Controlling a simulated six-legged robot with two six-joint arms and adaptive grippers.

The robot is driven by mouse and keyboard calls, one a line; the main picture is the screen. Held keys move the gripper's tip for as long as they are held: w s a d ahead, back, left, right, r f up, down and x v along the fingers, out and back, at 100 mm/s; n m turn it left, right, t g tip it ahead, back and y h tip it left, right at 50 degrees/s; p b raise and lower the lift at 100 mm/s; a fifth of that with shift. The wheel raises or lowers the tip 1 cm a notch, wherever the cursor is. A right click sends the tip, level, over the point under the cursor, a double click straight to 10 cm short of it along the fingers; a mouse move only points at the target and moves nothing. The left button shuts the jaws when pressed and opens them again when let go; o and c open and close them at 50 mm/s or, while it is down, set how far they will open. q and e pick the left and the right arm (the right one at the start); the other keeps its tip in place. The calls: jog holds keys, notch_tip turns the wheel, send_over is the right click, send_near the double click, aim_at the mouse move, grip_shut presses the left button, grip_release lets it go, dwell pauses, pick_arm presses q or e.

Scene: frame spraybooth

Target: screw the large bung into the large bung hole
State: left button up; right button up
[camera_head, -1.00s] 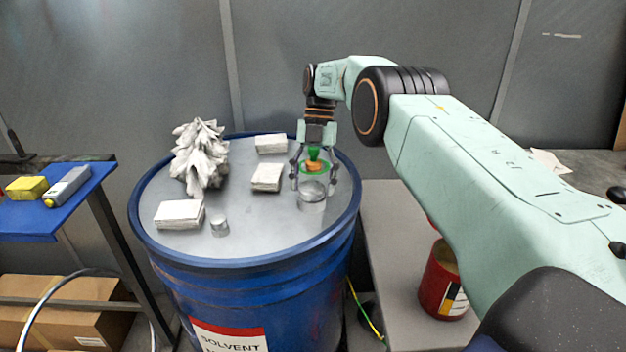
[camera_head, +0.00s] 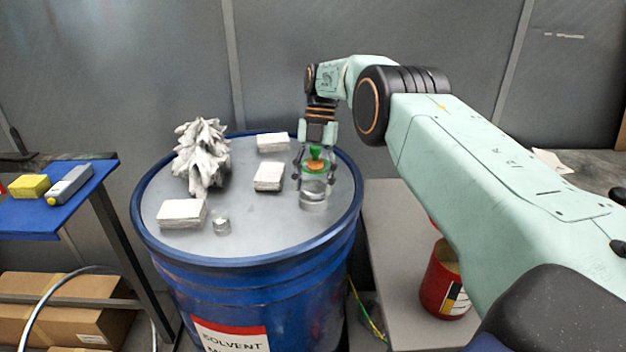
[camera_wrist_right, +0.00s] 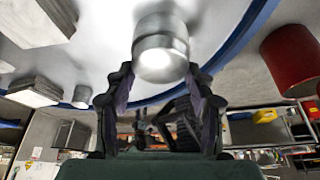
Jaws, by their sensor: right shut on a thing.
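The large bung (camera_head: 313,184) is a silvery metal cylinder on the top of the blue drum (camera_head: 250,262). It stands upright, in line with the wider metal collar of the large bung hole (camera_head: 313,203) under it. My right gripper (camera_head: 314,177) points straight down over it, its fingers shut on the bung's sides. In the right wrist view the bung's bright round end (camera_wrist_right: 160,62) shows between and just beyond the fingertips (camera_wrist_right: 160,78). The hole's opening and any thread are hidden under the bung. My left gripper is out of view.
White blocks (camera_head: 182,213), a crumpled white heap (camera_head: 201,157) and a small metal cylinder (camera_head: 221,226) stand on the drum top. A blue table (camera_head: 60,210) is at left. A red can (camera_head: 440,285) stands on the grey surface at right.

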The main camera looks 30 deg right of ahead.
jog(key=shift+s+d+r+m+y+p, duration=0.1)
jog(key=shift+m+y+p, duration=0.05)
jog(key=shift+m+p, duration=0.35)
jog(key=shift+s+d+m+y+p, duration=0.15)
jog(key=shift+m+p, duration=0.1)
jog(key=shift+m, duration=0.35)
grip_shut()
jog(key=shift+m+t+p, duration=0.45)
jog(key=shift+m+t, duration=0.05)
jog(key=shift+m, duration=0.3)
jog(key=shift+w+a+f, duration=0.1)
jog(key=shift+f, duration=0.15)
jog(key=shift+r+m+t+y+p, duration=0.15)
jog(key=shift+m+t+y+p, duration=0.15)
jog(key=shift+m+p, duration=0.5)
jog(key=shift+m+t+p, duration=0.45)
jog(key=shift+m+t, duration=0.05)
jog(key=shift+m, duration=0.7)
jog(key=shift+f+m, duration=0.2)
jog(key=shift+m, duration=0.2)
